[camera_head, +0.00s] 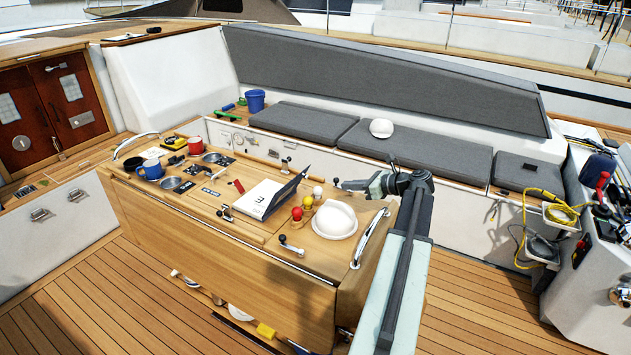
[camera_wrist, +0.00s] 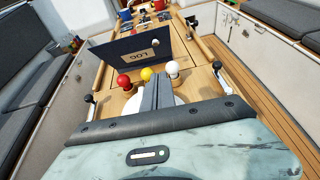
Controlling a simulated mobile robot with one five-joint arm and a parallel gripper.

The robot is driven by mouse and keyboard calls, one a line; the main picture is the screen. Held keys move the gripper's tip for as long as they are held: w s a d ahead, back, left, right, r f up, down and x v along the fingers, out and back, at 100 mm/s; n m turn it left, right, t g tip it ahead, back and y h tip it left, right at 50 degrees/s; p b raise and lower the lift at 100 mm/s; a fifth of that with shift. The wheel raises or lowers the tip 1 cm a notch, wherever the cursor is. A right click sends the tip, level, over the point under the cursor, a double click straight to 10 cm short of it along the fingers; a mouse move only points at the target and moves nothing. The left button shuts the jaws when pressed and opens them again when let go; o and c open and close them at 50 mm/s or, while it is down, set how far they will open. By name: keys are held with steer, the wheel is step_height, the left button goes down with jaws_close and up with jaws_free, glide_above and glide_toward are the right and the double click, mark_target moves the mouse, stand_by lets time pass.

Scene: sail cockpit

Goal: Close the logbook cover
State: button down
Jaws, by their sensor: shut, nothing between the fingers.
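The logbook (camera_head: 258,201) lies open on the wooden cockpit table, its white page facing up. Its dark cover (camera_head: 291,189) stands raised and tilted on the page's right side. In the wrist view the cover (camera_wrist: 120,54) shows its dark outer face with an upside-down "LOG" label, and it hides the pages. My gripper (camera_head: 338,183) is to the right of the cover in the head view, above the table and apart from the book. In the wrist view my gripper (camera_wrist: 157,82) has its fingers together and empty, pointing toward the cover.
Red (camera_head: 297,213), yellow (camera_head: 307,202) and white (camera_head: 318,192) knobs stand between the book and a white dome (camera_head: 334,219). A metal rail (camera_head: 371,237) edges the table's right end. Mugs (camera_head: 151,168) and a red-handled tool (camera_head: 237,186) lie left of the book.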

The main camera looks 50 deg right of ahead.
steer(key=w+r+b+x, duration=0.1)
steer(key=r+b+x, duration=0.1)
steer(key=x, duration=1.1)
steer(key=shift+a+r, duration=0.2)
steer(key=shift+r, duration=0.1)
steer(key=shift+s, duration=0.1)
